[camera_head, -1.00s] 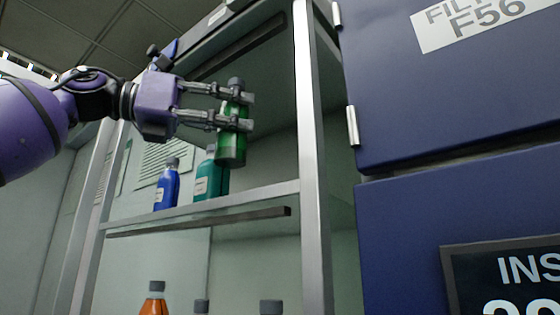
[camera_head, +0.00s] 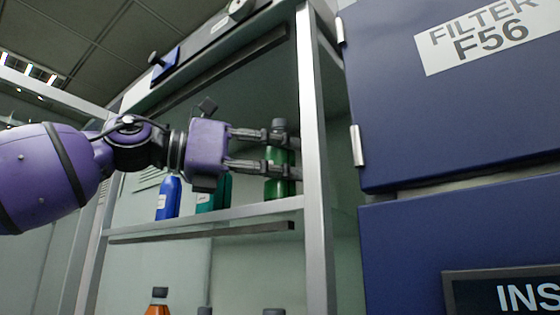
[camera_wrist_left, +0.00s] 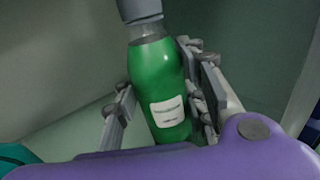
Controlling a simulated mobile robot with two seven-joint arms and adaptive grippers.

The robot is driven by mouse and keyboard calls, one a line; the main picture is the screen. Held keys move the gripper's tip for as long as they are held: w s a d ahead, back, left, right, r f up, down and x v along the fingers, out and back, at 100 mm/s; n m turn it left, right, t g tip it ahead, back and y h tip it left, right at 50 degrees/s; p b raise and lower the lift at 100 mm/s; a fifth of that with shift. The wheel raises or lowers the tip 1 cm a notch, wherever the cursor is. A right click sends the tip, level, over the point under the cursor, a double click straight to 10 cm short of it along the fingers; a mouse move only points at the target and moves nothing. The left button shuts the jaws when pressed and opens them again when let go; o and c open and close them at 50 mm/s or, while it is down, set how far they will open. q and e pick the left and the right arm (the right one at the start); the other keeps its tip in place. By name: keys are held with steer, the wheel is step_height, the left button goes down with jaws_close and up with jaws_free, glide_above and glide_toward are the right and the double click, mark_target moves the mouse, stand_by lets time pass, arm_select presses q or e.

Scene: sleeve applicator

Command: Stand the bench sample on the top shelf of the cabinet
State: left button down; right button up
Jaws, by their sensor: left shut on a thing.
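The bench sample is a green bottle (camera_head: 278,172) with a grey cap and a white label. My left gripper (camera_head: 280,155) is shut on it and holds it nearly upright at the right end of the cabinet's top shelf (camera_head: 205,219). The bottle's base appears at or just above the shelf; I cannot tell if it touches. In the left wrist view the green bottle (camera_wrist_left: 160,85) sits between the fingers, label facing the camera. My right gripper is not in view.
A blue bottle (camera_head: 168,198) and a teal bottle (camera_head: 210,203), partly hidden by my gripper, stand on the same shelf to the left. The cabinet's metal post (camera_head: 314,150) is close to the right of the bottle. An orange bottle (camera_head: 157,308) and others stand below.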

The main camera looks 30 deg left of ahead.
arm_select(q)
steer(key=shift+f, duration=0.25)
steer(key=shift+d+f, duration=0.1)
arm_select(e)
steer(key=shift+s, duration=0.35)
arm_select(q)
steer(key=c, duration=1.1)
jaws_free()
steer(key=shift+w+f, duration=0.1)
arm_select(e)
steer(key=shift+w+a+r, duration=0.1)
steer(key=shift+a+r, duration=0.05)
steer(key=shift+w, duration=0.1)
